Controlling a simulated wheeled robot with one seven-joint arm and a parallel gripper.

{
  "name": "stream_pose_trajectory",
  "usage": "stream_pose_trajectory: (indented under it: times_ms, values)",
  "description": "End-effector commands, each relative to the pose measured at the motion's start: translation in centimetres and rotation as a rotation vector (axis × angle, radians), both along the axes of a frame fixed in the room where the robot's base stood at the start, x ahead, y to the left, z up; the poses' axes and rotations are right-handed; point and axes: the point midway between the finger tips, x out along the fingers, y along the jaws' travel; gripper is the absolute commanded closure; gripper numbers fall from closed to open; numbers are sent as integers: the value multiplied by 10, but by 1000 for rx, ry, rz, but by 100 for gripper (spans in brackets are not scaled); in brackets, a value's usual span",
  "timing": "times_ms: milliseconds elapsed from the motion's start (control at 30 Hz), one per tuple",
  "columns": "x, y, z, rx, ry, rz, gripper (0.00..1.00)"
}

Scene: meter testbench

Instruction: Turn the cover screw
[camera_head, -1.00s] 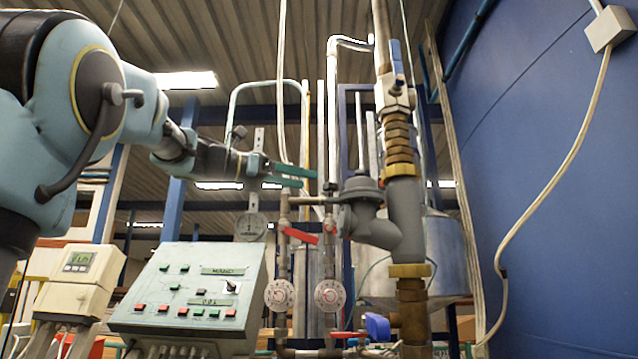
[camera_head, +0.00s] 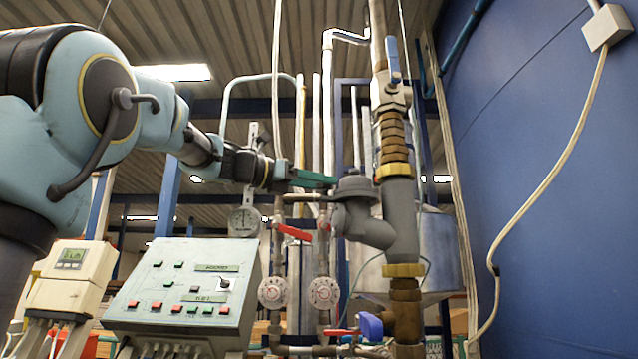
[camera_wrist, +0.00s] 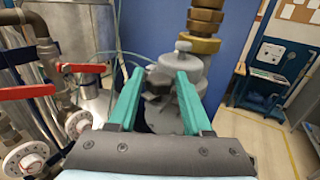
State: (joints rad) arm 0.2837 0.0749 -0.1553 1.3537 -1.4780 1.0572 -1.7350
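A grey pipe fitting (camera_head: 372,229) with a round flanged cover (camera_head: 355,188) stands on the brass pipe right of centre in the head view. A small knob, apparently the cover screw (camera_head: 353,172), tops the cover. In the wrist view, my gripper (camera_wrist: 160,73) is open with nothing between the fingers. Whether a fingertip touches the cover cannot be told.
A red valve handle (camera_head: 294,232) and two round dials (camera_head: 273,293) sit on thin pipes below my gripper. A blue valve lever (camera_head: 394,58) is above the fitting. A control panel (camera_head: 185,288) stands lower left. A blue wall (camera_head: 560,180) closes the right side.

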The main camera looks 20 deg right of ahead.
Motion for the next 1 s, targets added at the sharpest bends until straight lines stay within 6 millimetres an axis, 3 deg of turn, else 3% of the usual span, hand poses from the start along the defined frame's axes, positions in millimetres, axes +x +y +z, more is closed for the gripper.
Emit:
stream_pose_trajectory:
  times_ms: [67,400,767,1000]
  values:
    - [0,0,0,0,0,0,60]
    - [0,0,0,0,0,0,99]
    - [1,0,1,1,0,-17,100]
    - [4,0,4,2,4,-119,100]
